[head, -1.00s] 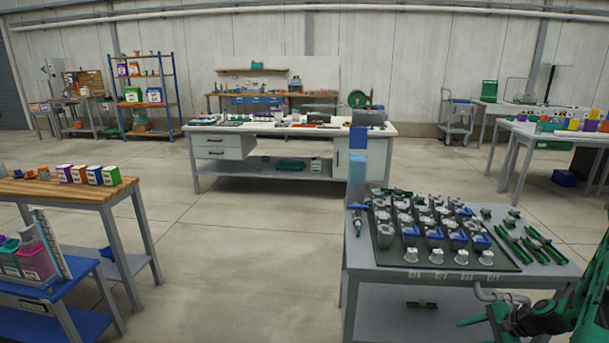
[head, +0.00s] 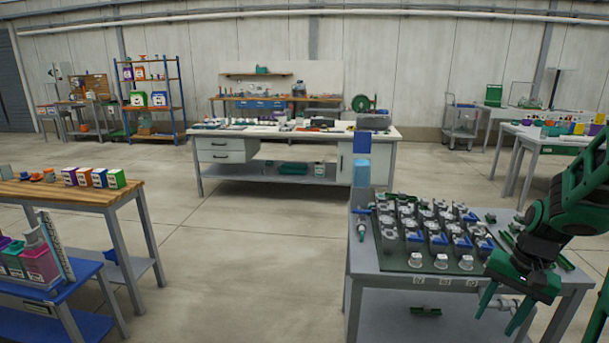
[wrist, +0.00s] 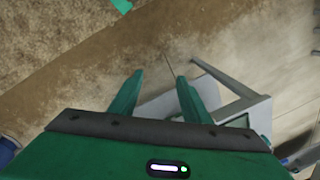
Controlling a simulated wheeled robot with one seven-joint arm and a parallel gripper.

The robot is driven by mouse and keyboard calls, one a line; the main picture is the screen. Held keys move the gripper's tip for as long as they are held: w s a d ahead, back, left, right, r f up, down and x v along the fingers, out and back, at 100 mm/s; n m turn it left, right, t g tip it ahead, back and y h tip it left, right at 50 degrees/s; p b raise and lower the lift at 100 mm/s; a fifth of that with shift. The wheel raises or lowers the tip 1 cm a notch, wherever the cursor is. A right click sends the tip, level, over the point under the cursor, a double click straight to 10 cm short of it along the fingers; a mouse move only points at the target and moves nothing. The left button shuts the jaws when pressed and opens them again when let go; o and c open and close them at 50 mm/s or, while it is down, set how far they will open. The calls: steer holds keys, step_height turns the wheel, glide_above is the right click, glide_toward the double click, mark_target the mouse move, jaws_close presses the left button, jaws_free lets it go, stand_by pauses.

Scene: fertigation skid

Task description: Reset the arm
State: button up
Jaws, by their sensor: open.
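My gripper (head: 503,306) is at the right in the head view, in front of the near right edge of the grey skid table (head: 375,266). Its two green fingers are spread apart and point down, with nothing between them. In the wrist view the open fingers (wrist: 158,98) show above the floor and a grey table leg and lower frame (wrist: 232,92). My green and black arm comes in from the right edge and hides part of the table's right side.
The grey table carries a dark mat (head: 398,262) with several grey and blue valve units. A wooden table (head: 60,192) and a blue cart (head: 40,322) stand at left. A white workbench (head: 225,171) stands behind. The floor between them is clear.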

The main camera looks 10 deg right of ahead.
steer(key=s+a+r+n, duration=0.1)
steer(key=s+a+r, duration=0.3)
steer(key=s, duration=0.3)
steer(key=s+a+r+n, duration=0.2)
steer(key=s+a+r, duration=0.1)
steer(key=s, duration=0.5)
steer(key=shift+s+a+r+g+h, duration=0.3)
steer(key=shift+a+r+h, duration=0.1)
steer(key=shift+r, duration=0.45)
steer(key=shift+w+f, duration=0.25)
steer(key=shift+w, duration=0.4)
